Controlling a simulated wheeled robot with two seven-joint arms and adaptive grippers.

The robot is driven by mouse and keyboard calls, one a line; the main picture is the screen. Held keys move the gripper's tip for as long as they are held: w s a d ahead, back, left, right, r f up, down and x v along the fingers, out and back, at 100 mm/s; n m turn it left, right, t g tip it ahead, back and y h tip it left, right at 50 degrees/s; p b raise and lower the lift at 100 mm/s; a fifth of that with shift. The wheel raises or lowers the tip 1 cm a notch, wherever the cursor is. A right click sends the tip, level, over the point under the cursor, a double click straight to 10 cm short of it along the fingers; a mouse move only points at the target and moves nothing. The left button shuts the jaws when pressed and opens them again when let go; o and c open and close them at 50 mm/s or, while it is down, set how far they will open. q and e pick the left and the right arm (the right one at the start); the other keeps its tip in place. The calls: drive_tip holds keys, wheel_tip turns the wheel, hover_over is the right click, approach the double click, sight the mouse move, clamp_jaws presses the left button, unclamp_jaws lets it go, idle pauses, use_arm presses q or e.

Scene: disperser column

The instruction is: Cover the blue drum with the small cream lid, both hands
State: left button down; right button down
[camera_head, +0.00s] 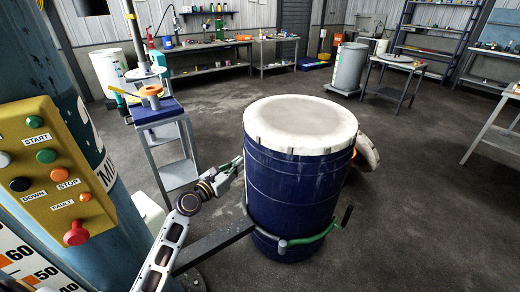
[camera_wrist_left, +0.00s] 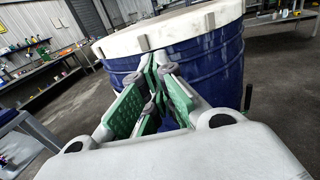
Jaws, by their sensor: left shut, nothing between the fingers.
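The drum (camera_wrist_left: 205,68) and lid (camera_wrist_left: 185,32) also fill the upper part of the left wrist view. My left gripper (camera_head: 238,162) is at the drum's left side, below the lid rim. In the wrist view its green-padded fingers (camera_wrist_left: 157,65) are closed together and empty, pointing at the drum. Whether the tips touch it I cannot tell. My right gripper is not in view.
A yellow control box (camera_head: 55,165) on a blue column (camera_head: 110,240) stands at the left. A green handle (camera_head: 345,217) sticks out at the clamp's right. The floor right of the drum is clear.

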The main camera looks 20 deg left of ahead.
use_arm(q)
approach(264, 145)
drive_tip(key=b+x, duration=0.1)
drive_tip(key=x, duration=0.4)
drive_tip(key=shift+w+d, duration=0.15)
drive_tip(key=shift+w, duration=0.1)
drive_tip(key=shift+w+d, duration=0.25)
drive_tip(key=shift+w, duration=0.5)
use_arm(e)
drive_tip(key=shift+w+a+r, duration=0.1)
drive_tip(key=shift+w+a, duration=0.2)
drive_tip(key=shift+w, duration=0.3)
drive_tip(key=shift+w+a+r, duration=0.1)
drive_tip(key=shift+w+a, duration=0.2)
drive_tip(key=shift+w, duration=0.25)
use_arm(q)
drive_tip(key=shift+w+d, duration=0.1)
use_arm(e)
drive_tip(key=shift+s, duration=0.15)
